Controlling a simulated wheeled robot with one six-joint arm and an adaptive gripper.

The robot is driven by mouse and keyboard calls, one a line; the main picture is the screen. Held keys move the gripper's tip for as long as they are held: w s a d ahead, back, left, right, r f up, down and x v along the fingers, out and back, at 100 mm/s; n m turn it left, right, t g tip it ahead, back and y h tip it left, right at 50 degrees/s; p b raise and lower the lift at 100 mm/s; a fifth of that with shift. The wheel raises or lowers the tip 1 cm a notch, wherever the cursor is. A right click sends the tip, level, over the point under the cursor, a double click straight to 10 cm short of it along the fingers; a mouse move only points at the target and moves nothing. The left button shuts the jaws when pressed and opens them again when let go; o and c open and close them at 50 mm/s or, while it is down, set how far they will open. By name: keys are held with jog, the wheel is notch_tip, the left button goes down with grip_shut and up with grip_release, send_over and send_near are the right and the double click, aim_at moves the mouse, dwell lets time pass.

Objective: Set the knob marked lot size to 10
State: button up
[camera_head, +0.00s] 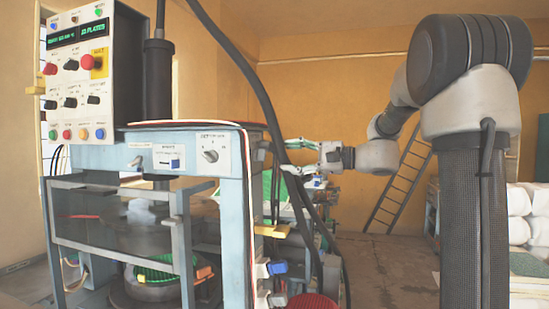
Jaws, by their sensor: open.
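A round knob (210,156) sits on a white label plate on the front of the press's light blue beam. The print above it looks like it may end in "size" but is too small to read surely, and its setting cannot be read. My gripper (292,156) is to the right of the knob, pointing left, open and apart from the beam. It looks empty. Several more knobs (70,102) are on the grey control panel (104,50) at upper left; their labels are also too small to read.
A red button on a yellow plate (88,62) and several coloured buttons are on the panel. A blue switch (175,163) is left of the beam knob. A thick black hose (262,85) runs down between the press and my gripper in the picture. A ladder (400,180) leans behind.

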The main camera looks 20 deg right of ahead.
jog(key=shift+v, duration=2.3)
jog(key=s+d+f+n+g+h, duration=0.1)
jog(key=s+d+f+g+h, duration=0.2)
jog(key=s+f, duration=0.55)
jog(key=s+d+f+n+g+h, duration=0.1)
jog(key=s+f+g+h, duration=0.35)
jog(key=f, duration=0.65)
jog(key=s+n+t+h, duration=0.2)
jog(key=s+n+h, duration=0.5)
jog(key=s, duration=0.8)
jog(key=shift+d+f+n, duration=0.5)
jog(key=shift+n, duration=0.6)
